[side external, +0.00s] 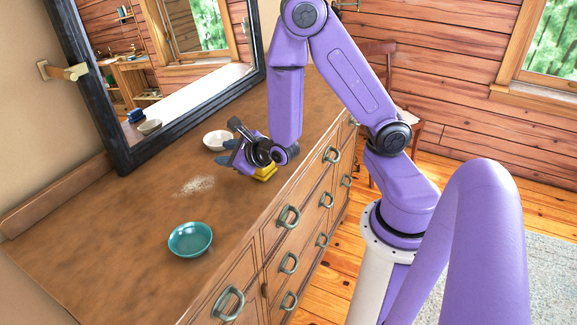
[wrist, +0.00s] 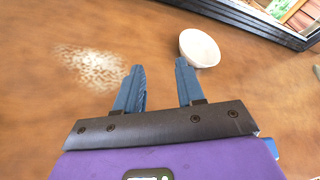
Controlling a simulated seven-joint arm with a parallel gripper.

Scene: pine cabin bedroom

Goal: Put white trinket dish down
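The white trinket dish (side external: 217,140) sits upright on the wooden dresser top (side external: 130,235), near the mirror. It also shows in the wrist view (wrist: 199,48), just beyond the tip of the right-hand finger. My gripper (side external: 224,151) is low over the dresser beside the dish. In the wrist view its two blue fingers (wrist: 159,76) are apart with only bare wood between them. The dish is outside the fingers; I cannot tell whether one finger touches it.
A teal dish (side external: 190,239) stands nearer the camera. A pale powdery patch (side external: 194,186) lies between it and my gripper. A yellow thing (side external: 264,172) shows beside my gripper, partly hidden. A dark-framed mirror (side external: 112,120) stands at the back. The left dresser top is clear.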

